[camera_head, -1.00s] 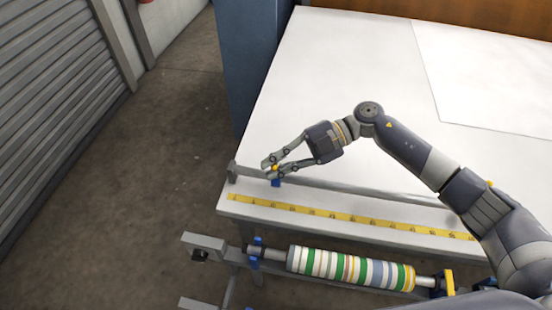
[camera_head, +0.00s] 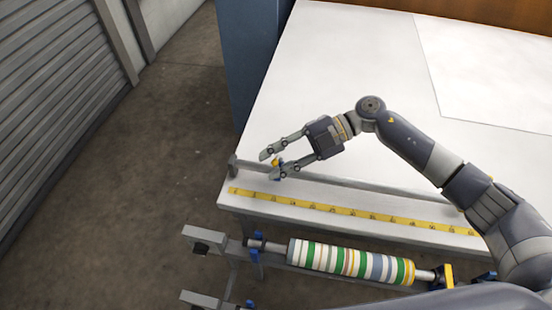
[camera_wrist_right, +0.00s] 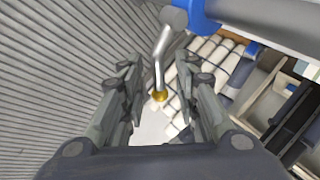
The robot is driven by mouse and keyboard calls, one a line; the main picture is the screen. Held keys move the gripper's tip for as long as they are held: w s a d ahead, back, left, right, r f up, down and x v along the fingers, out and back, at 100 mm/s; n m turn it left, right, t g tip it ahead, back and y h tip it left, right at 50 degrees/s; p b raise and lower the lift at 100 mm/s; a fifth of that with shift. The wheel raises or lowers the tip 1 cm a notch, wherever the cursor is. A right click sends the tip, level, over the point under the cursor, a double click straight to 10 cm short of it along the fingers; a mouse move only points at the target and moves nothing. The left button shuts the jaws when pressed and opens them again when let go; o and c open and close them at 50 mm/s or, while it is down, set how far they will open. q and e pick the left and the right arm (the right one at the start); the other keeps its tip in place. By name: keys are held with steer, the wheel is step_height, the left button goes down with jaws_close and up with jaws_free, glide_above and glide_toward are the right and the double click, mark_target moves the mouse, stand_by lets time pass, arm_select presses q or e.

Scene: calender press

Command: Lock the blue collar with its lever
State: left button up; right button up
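The blue collar (camera_wrist_right: 203,14) sits around a grey bar at the top of the right wrist view. Its bent metal lever (camera_wrist_right: 160,60) ends in a gold-yellow knob (camera_wrist_right: 159,95). In the head view the knob (camera_head: 278,161) shows at the fingertips above the table's front edge, and the collar is hidden behind a finger. My right gripper (camera_head: 270,163) is open. In the right wrist view its fingers (camera_wrist_right: 159,72) stand on either side of the lever with gaps; contact is not visible. My left gripper is not in view.
The grey bar (camera_head: 375,188) runs along the white table's (camera_head: 340,60) front edge, beside a yellow measuring strip (camera_head: 350,216). A striped roller (camera_head: 350,262) on a grey frame stands in front. A blue post (camera_head: 255,60) rises behind left. Floor is clear at left.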

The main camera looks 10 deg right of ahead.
steer(key=v, duration=1.2)
steer(key=shift+c, duration=1.3)
steer(key=shift+r+n+b, duration=0.2)
steer(key=shift+n+b, duration=0.15)
steer(key=shift+n, duration=0.15)
jaws_close()
step_height(320, 180, up, 9)
steer(key=s+n+t+h+b, duration=0.25)
steer(key=n+h+b, duration=0.45)
steer(key=n, duration=1.1)
steer(key=s+a+f+y+p, duration=0.1)
steer(key=a+f+p, duration=0.2)
steer(key=a+f, duration=0.5)
step_height(320, 180, down, 3)
steer(key=shift+r, duration=0.15)
